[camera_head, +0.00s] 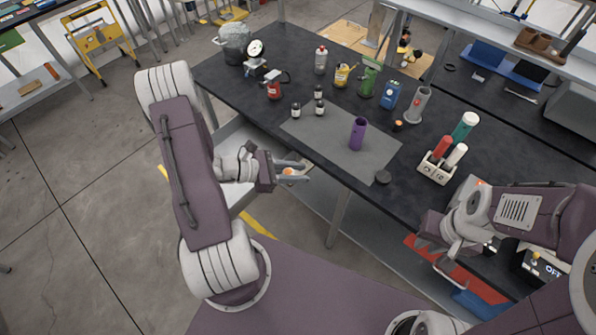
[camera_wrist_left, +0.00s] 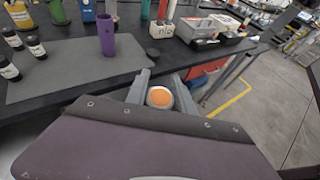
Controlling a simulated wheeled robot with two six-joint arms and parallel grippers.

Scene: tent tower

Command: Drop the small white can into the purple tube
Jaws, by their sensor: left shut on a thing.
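The purple tube (camera_head: 357,134) stands upright on a grey mat (camera_head: 322,138) on the dark table. It also stands upright in the left wrist view (camera_wrist_left: 106,36), at the upper left. My left gripper (camera_head: 291,174) is shut on a small white can (camera_wrist_left: 159,97) with an orange round end facing the wrist camera. The can is between the two fingertips, in front of the table's near edge and apart from the tube. My right gripper (camera_head: 447,262) is at the right, over the table's near side; its fingers are hard to make out.
Several small dark bottles, one of them (camera_head: 295,110), stand on the mat left of the tube. A rack (camera_head: 438,167) with red, teal and white cylinders stands to the right. A dark disc (camera_head: 382,177) lies near the front edge. Bare mat lies around the tube.

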